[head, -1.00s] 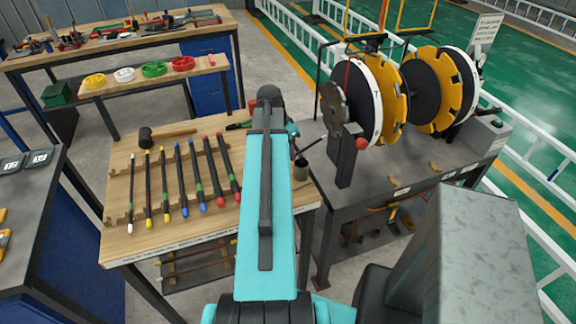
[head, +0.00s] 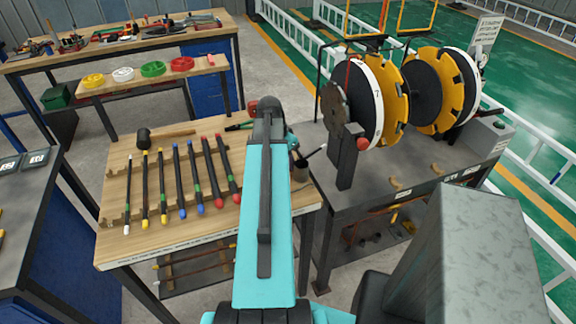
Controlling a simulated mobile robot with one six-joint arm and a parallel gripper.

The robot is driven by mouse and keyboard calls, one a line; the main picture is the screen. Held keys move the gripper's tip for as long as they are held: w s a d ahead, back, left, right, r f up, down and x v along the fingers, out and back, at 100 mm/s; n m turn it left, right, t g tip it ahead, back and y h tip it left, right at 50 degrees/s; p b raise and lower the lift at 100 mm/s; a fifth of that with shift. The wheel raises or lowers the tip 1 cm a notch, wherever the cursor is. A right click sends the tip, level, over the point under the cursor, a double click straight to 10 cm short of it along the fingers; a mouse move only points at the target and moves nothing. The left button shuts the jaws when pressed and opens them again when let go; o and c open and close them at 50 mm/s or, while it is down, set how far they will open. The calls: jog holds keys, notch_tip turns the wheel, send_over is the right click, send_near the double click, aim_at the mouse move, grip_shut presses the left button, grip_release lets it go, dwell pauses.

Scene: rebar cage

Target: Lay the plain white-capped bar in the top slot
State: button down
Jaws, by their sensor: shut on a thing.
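My gripper (head: 297,159) is mostly hidden behind my teal arm, over the right side of the wooden bench (head: 170,248). A thin dark bar with a white cap (head: 322,148) sticks out to the right of it, tilted up to the right, and moves with my arm. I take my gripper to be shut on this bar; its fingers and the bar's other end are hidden. Several dark bars lie side by side on notched wooden rails at the left of the bench. The leftmost bar (head: 128,190) has a white end; the others have yellow, blue or red ends. I cannot make out a top slot.
A mallet (head: 144,138) and a green-handled tool (head: 240,126) lie at the bench's back. A dark cup-like cylinder (head: 301,172) stands by the right edge. A grey machine table (head: 420,178) with yellow spools (head: 437,88) stands to the right. A dark cabinet is at left.

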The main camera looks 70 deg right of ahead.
jog(key=shift+f, duration=0.1)
jog(key=c, duration=2.1)
grip_release()
jog(key=shift+b+v, duration=1.2)
jog(key=shift+v, duration=4.95)
jog(key=shift+s, duration=0.1)
